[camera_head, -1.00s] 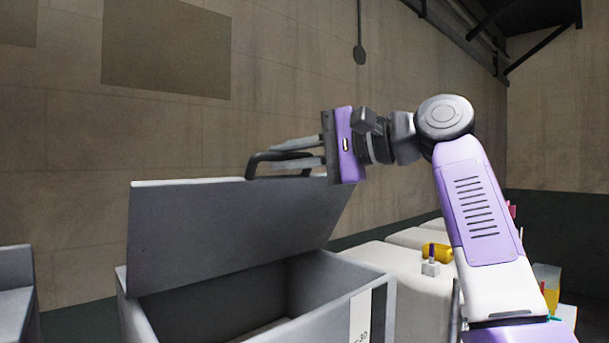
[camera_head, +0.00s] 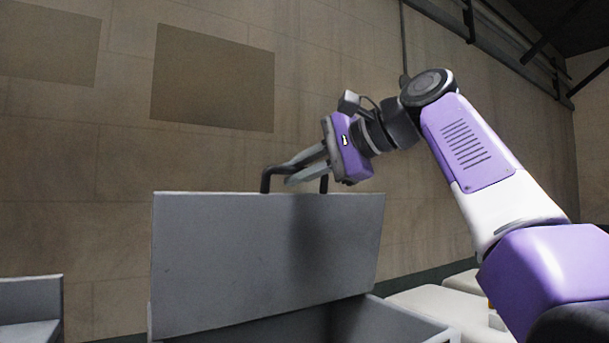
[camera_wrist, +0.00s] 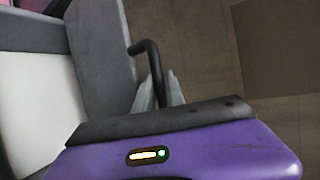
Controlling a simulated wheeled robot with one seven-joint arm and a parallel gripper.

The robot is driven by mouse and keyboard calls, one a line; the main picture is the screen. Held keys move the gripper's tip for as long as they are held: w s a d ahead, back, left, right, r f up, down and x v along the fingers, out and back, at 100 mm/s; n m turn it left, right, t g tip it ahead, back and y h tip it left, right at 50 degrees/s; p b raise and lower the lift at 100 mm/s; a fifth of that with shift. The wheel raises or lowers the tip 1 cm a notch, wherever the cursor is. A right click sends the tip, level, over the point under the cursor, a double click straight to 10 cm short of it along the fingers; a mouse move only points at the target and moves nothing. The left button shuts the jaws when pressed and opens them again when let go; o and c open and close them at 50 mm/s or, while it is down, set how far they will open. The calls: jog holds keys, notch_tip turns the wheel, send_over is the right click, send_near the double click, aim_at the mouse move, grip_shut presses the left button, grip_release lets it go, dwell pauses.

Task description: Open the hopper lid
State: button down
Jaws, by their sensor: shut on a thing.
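The grey hopper lid (camera_head: 250,265) stands raised, close to upright, at the back of the open grey hopper (camera_head: 415,328) in the head view. A dark bar handle (camera_head: 266,180) sits at the lid's top edge. My gripper (camera_head: 292,174) is shut on this handle, with its fingers reaching in from the right. In the wrist view the handle (camera_wrist: 148,60) runs between the fingertips (camera_wrist: 160,92), and the lid (camera_wrist: 103,60) lies to the left. Part of the handle is hidden behind the fingers.
Another grey box (camera_head: 30,305) stands at the lower left. Pale rounded surfaces (camera_head: 435,303) lie to the right of the hopper. A block wall (camera_head: 90,190) rises behind the lid.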

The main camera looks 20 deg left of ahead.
dwell(0.4)
jog(key=c, duration=1.4)
grip_release()
jog(key=b+v, duration=0.2)
jog(key=v, duration=0.5)
jog(key=shift+d+b, duration=0.3)
jog(key=shift+r, duration=0.1)
jog(key=shift+d, duration=0.1)
